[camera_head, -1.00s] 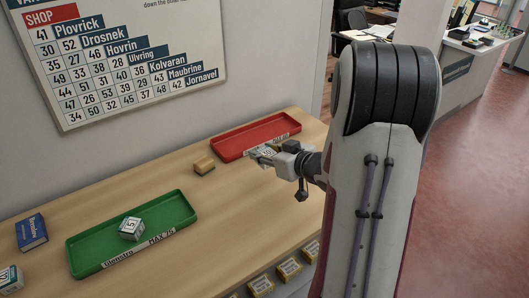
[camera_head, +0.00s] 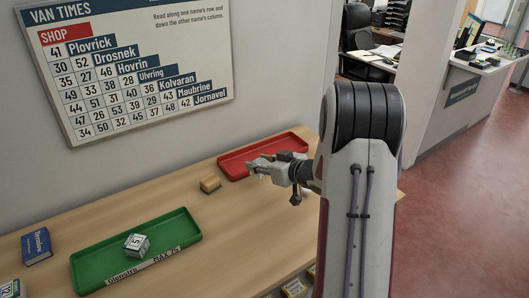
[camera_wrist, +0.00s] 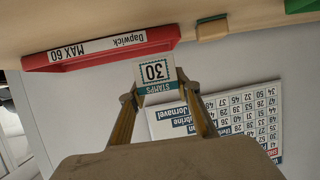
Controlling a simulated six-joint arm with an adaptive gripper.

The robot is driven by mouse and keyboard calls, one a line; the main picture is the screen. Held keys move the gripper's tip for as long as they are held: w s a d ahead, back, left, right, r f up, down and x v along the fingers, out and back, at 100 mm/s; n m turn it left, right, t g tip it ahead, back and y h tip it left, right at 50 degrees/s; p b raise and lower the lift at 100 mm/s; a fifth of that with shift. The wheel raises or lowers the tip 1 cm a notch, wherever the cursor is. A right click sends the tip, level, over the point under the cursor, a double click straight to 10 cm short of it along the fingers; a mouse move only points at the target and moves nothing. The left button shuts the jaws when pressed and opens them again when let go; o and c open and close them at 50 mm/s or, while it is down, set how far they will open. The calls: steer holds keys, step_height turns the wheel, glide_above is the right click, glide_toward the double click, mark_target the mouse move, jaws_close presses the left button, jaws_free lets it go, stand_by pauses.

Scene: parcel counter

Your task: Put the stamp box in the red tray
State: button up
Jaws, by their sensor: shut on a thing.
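The stamp box (camera_wrist: 155,75), a small white box marked 30 STAMPS, is between the fingertips of my gripper (camera_wrist: 153,95) in the wrist view. My gripper is shut on it. In the head view my gripper (camera_head: 262,166) is by the front edge of the red tray (camera_head: 232,169), with the box small and hard to make out. The red tray (camera_wrist: 100,48) also shows in the wrist view, with a label reading Dapwick MAX 60. The part of the tray floor that I see looks empty; my gripper and arm hide some of the tray.
A small tan block (camera_head: 210,184) lies left of the red tray. A green tray (camera_head: 90,278) holds a white box marked 5 (camera_head: 136,245). A blue box (camera_head: 36,246) and another box (camera_head: 10,289) are at the far left. A times chart (camera_head: 130,65) hangs on the wall.

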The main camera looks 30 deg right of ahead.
steer(key=w+d+r+m+h, duration=0.1)
steer(key=w+d+r, duration=0.2)
steer(key=w+d, duration=0.4)
steer(key=w, duration=0.4)
steer(key=shift+d+r+h, duration=0.2)
steer(key=shift+d+h, duration=0.1)
steer(key=shift+d, duration=0.05)
steer(key=shift+f, duration=0.1)
steer(key=shift+f, duration=3.1)
steer(key=shift+f, duration=1.85)
steer(key=shift+f, duration=0.15)
